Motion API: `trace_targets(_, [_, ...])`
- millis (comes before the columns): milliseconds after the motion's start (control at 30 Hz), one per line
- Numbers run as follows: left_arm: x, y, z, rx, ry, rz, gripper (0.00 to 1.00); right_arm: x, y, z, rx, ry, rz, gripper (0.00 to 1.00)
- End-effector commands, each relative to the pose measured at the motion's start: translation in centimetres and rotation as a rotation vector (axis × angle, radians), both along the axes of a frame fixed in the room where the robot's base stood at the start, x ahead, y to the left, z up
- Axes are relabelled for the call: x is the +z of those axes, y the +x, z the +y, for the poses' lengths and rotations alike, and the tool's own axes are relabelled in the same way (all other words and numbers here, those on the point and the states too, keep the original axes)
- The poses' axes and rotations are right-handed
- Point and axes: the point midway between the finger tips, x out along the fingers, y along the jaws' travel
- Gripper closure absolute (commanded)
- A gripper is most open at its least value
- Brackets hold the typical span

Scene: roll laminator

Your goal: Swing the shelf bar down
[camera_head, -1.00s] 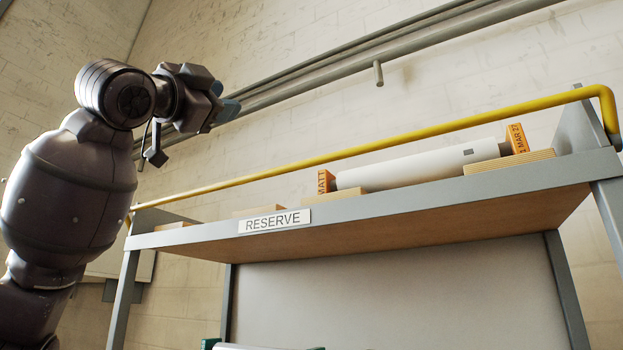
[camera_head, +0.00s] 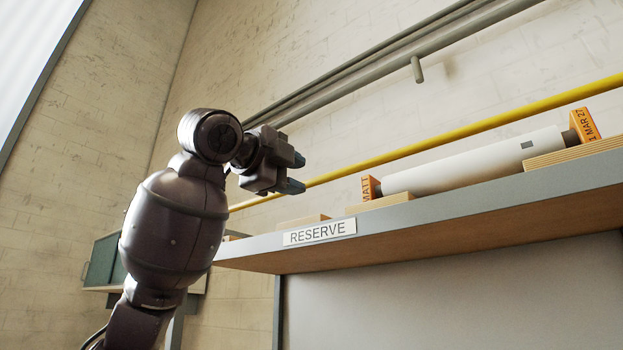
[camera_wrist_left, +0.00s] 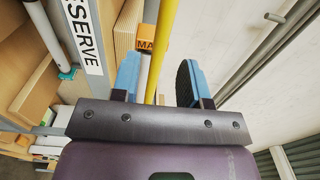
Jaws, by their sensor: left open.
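The yellow shelf bar (camera_head: 460,127) runs along above the front of the grey shelf (camera_head: 420,213), raised above the roll. My left gripper (camera_head: 297,173) is open at the left part of the bar. In the left wrist view the bar (camera_wrist_left: 164,45) passes lengthwise between the blue fingertips (camera_wrist_left: 158,80), with a gap to the right finger. Whether the left finger touches the bar I cannot tell. A white roll (camera_head: 470,163) with orange end blocks lies on the shelf behind the bar. My right gripper is not in view.
The shelf's front edge carries a RESERVE label (camera_head: 320,232), close below my left gripper. Wooden blocks (camera_head: 380,203) sit on the shelf.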

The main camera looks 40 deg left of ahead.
Motion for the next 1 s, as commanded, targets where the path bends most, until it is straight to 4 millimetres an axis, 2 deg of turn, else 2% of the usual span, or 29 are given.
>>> trace_targets(100, [0.1, 2.1, -0.2, -0.001, -0.002, 0.004, 0.59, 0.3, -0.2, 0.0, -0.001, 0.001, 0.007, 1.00])
trace_targets(300, [0.1, 4.3, -0.3, 0.000, -0.002, 0.002, 0.59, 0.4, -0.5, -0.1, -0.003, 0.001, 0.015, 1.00])
trace_targets(467, [0.1, 5.0, -0.4, 0.000, -0.002, 0.002, 0.59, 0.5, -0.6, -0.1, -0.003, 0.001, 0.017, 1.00])
trace_targets(733, [0.0, 5.1, -0.4, 0.000, -0.002, 0.001, 0.59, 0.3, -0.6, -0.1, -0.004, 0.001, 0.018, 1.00])
trace_targets(1000, [0.1, 5.0, -0.4, 0.000, -0.002, 0.000, 0.99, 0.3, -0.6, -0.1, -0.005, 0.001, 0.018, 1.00])
